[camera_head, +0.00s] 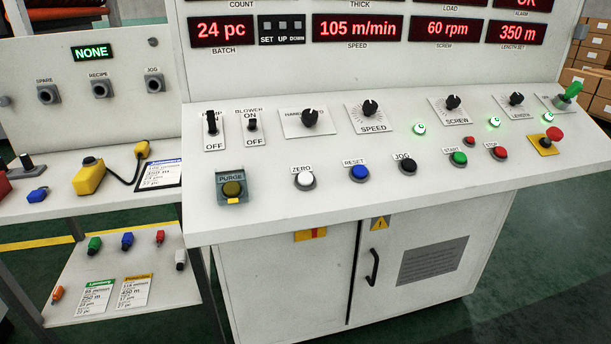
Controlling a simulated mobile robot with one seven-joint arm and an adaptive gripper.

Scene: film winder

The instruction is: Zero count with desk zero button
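The desk zero button (305,181) is a white round push button in a dark ring on the sloping desk front. Its label "ZERO" sits just above it. It stands between the PURGE button (232,189) on the left and the blue RESET button (360,173) on the right. The count display above is cut off by the top edge, so only its label "COUNT" (241,4) shows and its value is hidden. My gripper is not in view.
The desk (260,225) also carries a black JOG button (405,166), a green START button (459,159), a red STOP button (500,154), several knobs and two toggle switches. A yellow pendant (90,178) lies on the left side table. The space before the buttons looks clear.

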